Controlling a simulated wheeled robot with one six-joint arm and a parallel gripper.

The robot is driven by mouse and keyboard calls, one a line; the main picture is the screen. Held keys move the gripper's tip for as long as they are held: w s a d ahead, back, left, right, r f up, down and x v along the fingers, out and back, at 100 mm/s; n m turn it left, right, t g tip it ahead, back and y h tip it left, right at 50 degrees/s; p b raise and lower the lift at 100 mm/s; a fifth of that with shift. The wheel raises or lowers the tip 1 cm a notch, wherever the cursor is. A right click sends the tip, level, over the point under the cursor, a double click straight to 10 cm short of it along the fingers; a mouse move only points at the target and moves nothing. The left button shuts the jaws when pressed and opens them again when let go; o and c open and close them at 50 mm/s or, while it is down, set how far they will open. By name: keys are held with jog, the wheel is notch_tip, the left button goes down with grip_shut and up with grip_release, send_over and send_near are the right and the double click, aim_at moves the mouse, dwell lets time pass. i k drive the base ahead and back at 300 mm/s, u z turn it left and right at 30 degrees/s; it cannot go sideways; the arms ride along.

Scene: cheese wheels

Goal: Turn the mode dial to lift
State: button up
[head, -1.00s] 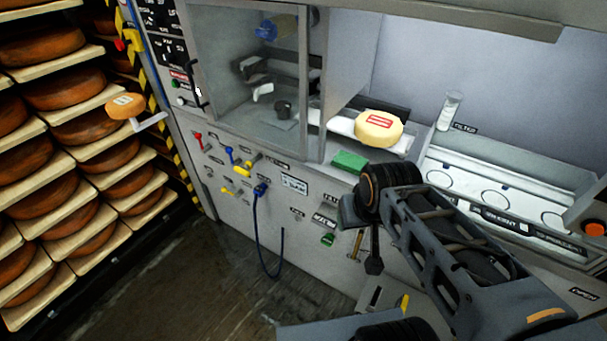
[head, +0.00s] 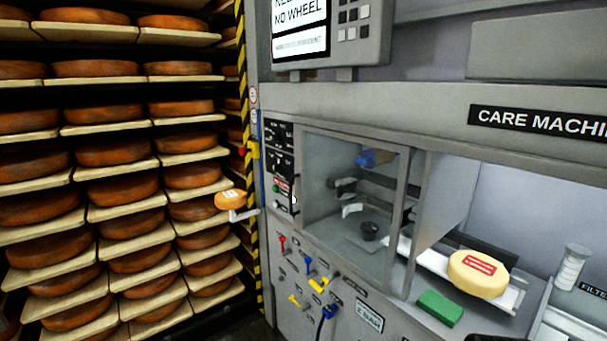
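A narrow black control panel (head: 280,150) with white markings and small knobs is on the left edge of the care machine. Its lettering is too small to read, so I cannot tell which knob is the mode dial or where it points. A green button (head: 276,189) and a small white lever (head: 294,199) sit low on this panel. My gripper is not in view; only a dark sliver shows at the bottom edge.
Shelves of cheese wheels (head: 118,151) fill the left. A glass-fronted chamber (head: 355,200), a pale labelled cheese wheel (head: 478,273) and a green block (head: 440,308) are at right.

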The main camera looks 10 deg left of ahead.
aim_at(274, 138)
jog(key=z, duration=0.15)
jog(key=k, duration=0.4)
jog(key=u, duration=1.25)
jog(key=i, duration=1.05)
jog(key=u, duration=0.55)
jog(key=i, duration=1.7)
jog(key=z, duration=0.45)
